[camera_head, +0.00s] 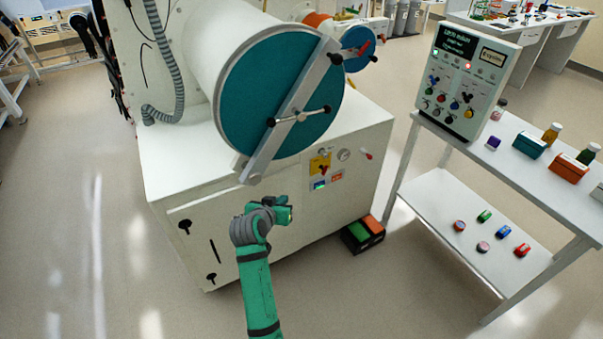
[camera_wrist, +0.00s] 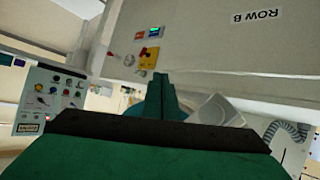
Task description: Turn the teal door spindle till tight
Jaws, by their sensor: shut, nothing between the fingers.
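The teal round door (camera_head: 245,95) closes the end of a white cylindrical chamber, with a grey bar (camera_head: 292,115) lying diagonally across it. The door spindle (camera_head: 300,117) sits at the middle of the bar, a metal cross handle with dark knobs at its ends. My gripper (camera_head: 283,210) is below the door, in front of the white cabinet, well apart from the spindle. In the wrist view my gripper (camera_wrist: 163,95) shows its green fingers together with nothing held. The spindle cannot be made out in the wrist view.
The white cabinet (camera_head: 180,260) has a yellow switch plate (camera_head: 320,164) under the door. A smaller teal door (camera_head: 358,48) is behind right. A control box (camera_head: 465,80) stands on the white table (camera_head: 520,175) at right. A green-and-orange pedal box (camera_head: 363,234) is on the floor.

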